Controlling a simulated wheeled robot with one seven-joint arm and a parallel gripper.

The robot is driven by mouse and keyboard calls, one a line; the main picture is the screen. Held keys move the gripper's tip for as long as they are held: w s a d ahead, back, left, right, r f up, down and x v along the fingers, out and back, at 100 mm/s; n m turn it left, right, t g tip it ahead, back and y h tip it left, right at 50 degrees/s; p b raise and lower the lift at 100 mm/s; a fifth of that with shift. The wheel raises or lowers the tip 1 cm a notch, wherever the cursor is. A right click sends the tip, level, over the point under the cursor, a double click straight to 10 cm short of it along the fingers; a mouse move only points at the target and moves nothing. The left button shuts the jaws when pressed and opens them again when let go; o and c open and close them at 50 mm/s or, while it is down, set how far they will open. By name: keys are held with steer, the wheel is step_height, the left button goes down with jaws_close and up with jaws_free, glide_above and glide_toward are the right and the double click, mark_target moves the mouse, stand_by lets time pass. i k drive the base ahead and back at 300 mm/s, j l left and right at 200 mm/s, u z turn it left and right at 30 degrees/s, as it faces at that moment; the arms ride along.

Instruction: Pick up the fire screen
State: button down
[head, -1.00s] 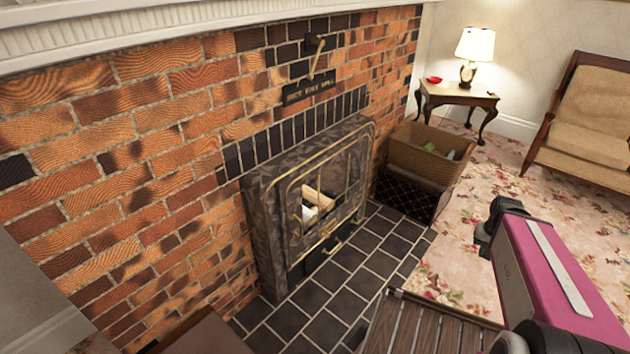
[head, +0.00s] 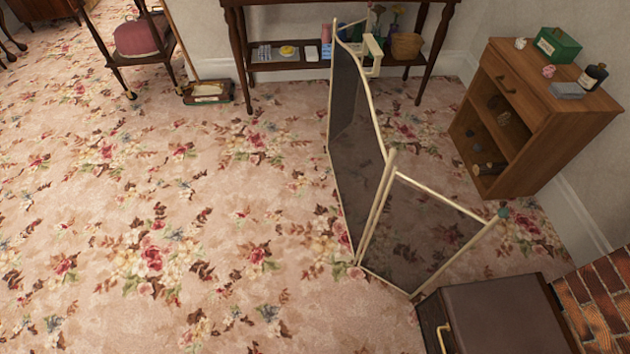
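The fire screen (head: 411,227) stands upright on the floral carpet, right of the middle of the head view. It has dark mesh panels in a cream-gold frame, folded at an angle, with a handle-like piece near the top of the far panel. Its near panel ends close to a dark box at the lower right. My gripper is not in the head view now, so its state is hidden.
A small wooden cabinet (head: 550,95) stands right of the screen. A dark wood table (head: 290,62) with a loaded lower shelf stands behind it. A dark box (head: 505,315) with a brass handle and brickwork (head: 600,300) are at the lower right. Open carpet (head: 150,220) lies left.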

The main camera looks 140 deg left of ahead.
mark_target(361, 165)
steer(key=i+l+u, duration=0.15)
steer(key=i+u, duration=0.25)
steer(key=i+l+u, duration=0.25)
steer(key=i+u, duration=0.15)
steer(key=j+u, duration=0.1)
steer(key=u, duration=0.35)
steer(key=k+j+u, duration=0.15)
steer(key=u, duration=0.25)
steer(key=j+u, duration=0.15)
steer(key=u, duration=0.3)
steer(key=j+u, duration=0.15)
steer(key=u, duration=0.25)
steer(key=j+u, duration=0.15)
steer(key=u, duration=0.3)
steer(key=j+u, duration=0.15)
steer(key=u, duration=0.3)
steer(key=j+u, duration=0.5)
steer(key=u, duration=0.25)
steer(key=i+j+u, duration=0.1)
steer(key=j+u, duration=0.25)
steer(key=i, duration=0.25)
steer(key=i+z, duration=0.2)
steer(key=i+j+u, duration=0.15)
steer(key=u, duration=0.2)
steer(key=i+j+u, duration=0.1)
steer(key=i+u, duration=0.6)
steer(key=i+j+u, duration=0.1)
steer(key=i+u, duration=0.45)
steer(key=i, duration=0.15)
